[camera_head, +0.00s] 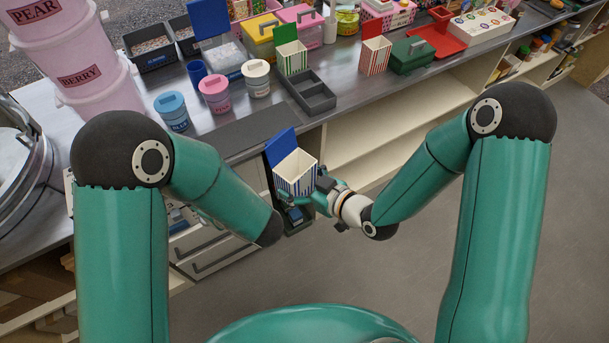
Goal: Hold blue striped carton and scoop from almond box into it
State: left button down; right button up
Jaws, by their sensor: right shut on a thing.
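The blue striped carton (295,172) is upright and open at the top, with a blue back flap, in front of the counter. My right gripper (300,198) is shut on its lower part. Two dark boxes with brownish contents stand at the back left of the counter, one box (152,47) nearer and one (184,33) beside it. I cannot tell which holds almonds. My left arm covers much of the left side. No scoop is clearly visible.
Blue, pink and white lidded tubs (214,94) stand on the counter near a black divided tray (306,92). A green striped carton (292,58) and a red striped carton (375,55) stand behind. Large pink tubs (88,70) rise at left. Open shelves (390,130) lie below the counter.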

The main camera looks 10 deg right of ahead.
aim_at(275, 139)
jog(key=shift+d, duration=0.1)
jog(key=shift+w+d+r, duration=0.2)
jog(key=shift+w+d, duration=0.05)
jog(key=w+d+r+m+t+h, duration=0.1)
jog(key=w+d+m+t+h, duration=0.1)
jog(key=w+d+m+h, duration=0.35)
jog(key=w+d+m+t+h, duration=0.1)
jog(key=w+d+m+h, duration=0.2)
jog(key=d, duration=0.6)
jog(key=shift+n+y, duration=0.55)
jog(key=shift+n, duration=0.4)
jog(key=s+a+r, duration=0.1)
jog(key=a+r, duration=0.3)
jog(key=a, duration=0.2)
jog(key=s+a+r, duration=0.2)
jog(key=a+r, duration=0.2)
jog(key=a, duration=0.3)
jog(key=s+a+r, duration=0.2)
jog(key=a+r, duration=0.2)
jog(key=a, duration=0.2)
jog(key=shift+s+a+r, duration=0.1)
jog(key=shift+a, duration=0.2)
